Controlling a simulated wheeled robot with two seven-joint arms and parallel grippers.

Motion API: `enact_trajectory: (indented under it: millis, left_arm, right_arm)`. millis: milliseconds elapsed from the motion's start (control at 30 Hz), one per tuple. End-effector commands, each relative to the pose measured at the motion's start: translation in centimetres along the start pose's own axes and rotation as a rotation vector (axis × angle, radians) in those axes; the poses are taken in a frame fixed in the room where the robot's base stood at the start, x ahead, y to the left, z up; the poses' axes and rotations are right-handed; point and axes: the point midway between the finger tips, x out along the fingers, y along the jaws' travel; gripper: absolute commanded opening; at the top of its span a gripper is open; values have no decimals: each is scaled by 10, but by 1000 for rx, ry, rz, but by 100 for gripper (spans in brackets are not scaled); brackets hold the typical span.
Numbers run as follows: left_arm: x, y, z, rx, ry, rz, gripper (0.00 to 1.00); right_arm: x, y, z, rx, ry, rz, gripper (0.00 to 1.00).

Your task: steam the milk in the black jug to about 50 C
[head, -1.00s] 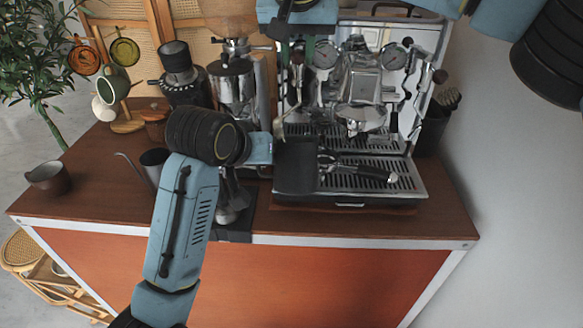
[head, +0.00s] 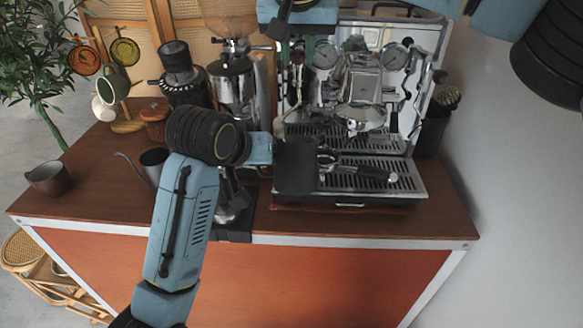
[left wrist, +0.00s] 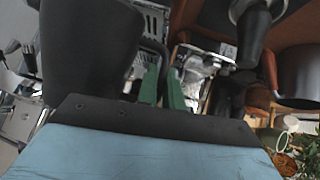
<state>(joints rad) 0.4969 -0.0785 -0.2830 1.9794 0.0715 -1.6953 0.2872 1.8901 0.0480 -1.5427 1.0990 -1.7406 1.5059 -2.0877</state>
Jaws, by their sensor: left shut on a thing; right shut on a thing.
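The black jug (head: 296,168) is upright in front of the left side of the espresso machine (head: 360,90). My left gripper (head: 268,149) is shut on it from the left. In the left wrist view the jug (left wrist: 90,45) is a large dark shape beside the green fingers (left wrist: 162,88). The steam wand (head: 287,113) comes down to the jug's rim; its tip and the milk are hidden. My right gripper (head: 297,45) is at the machine's upper left, shut on a dark knob (head: 297,57) that it partly covers.
A portafilter (head: 365,172) lies on the drip tray (head: 400,185) right of the jug. Grinders (head: 233,85) stand behind my left arm. A kettle (head: 152,160) and a brown cup (head: 48,178) are at the left. The counter's front right is clear.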

Motion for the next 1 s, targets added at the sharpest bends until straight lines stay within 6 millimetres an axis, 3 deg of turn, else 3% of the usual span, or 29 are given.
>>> enact_trajectory:
  millis: [367, 833, 867, 1000]
  left_arm:
    - [0, 0, -1, 0, 2, 1, 0]
    - [0, 0, 0, 0, 2, 1, 0]
    - [0, 0, 0, 0, 2, 1, 0]
    - [0, 0, 0, 0, 2, 1, 0]
  right_arm:
    - [1, 2, 0, 2, 1, 4, 6]
    - [28, 2, 24, 1, -7, 6, 7]
    - [28, 2, 24, 2, -6, 6, 28]
    - [26, 2, 23, 2, -4, 4, 44]
